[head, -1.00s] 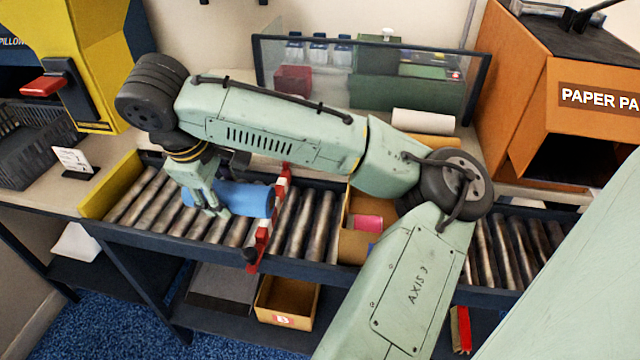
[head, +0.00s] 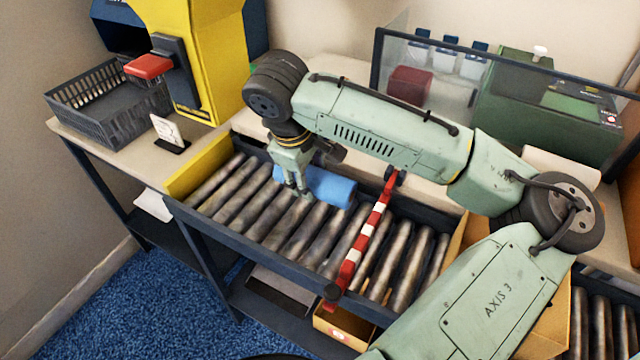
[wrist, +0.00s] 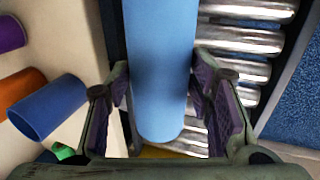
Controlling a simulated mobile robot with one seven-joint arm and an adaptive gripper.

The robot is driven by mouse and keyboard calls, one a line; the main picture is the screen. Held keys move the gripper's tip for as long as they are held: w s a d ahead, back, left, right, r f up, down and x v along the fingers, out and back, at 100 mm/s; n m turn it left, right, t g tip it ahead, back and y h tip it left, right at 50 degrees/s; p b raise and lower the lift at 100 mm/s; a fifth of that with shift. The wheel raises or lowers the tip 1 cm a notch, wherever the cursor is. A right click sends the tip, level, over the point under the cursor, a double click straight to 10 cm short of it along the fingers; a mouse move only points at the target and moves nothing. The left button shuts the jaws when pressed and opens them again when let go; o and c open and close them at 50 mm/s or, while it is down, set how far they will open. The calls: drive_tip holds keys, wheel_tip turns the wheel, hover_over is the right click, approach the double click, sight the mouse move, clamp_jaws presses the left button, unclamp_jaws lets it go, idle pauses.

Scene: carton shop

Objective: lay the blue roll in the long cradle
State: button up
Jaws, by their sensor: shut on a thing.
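The blue roll (head: 328,187) lies across the left part of the roller conveyor in the head view, left of the red-and-white bar. My gripper (head: 298,193) points down and is shut on the roll near its left end. In the wrist view the roll (wrist: 162,60) runs lengthwise between the two fingers of my gripper (wrist: 160,88). I cannot tell whether the roll touches the rollers or hangs just above them. I cannot make out a long cradle in either view.
A red-and-white bar (head: 362,245) crosses the conveyor (head: 262,212). A yellow machine (head: 200,60), a black basket (head: 105,108) and a small card (head: 167,130) stand at the left. A glass screen (head: 400,55) stands behind. The wrist view shows another blue cylinder (wrist: 45,108) beside an orange one (wrist: 20,85).

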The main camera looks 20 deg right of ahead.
drive_tip(key=shift+f, duration=2.9)
drive_tip(key=shift+f, duration=0.2)
drive_tip(key=o, duration=1.3)
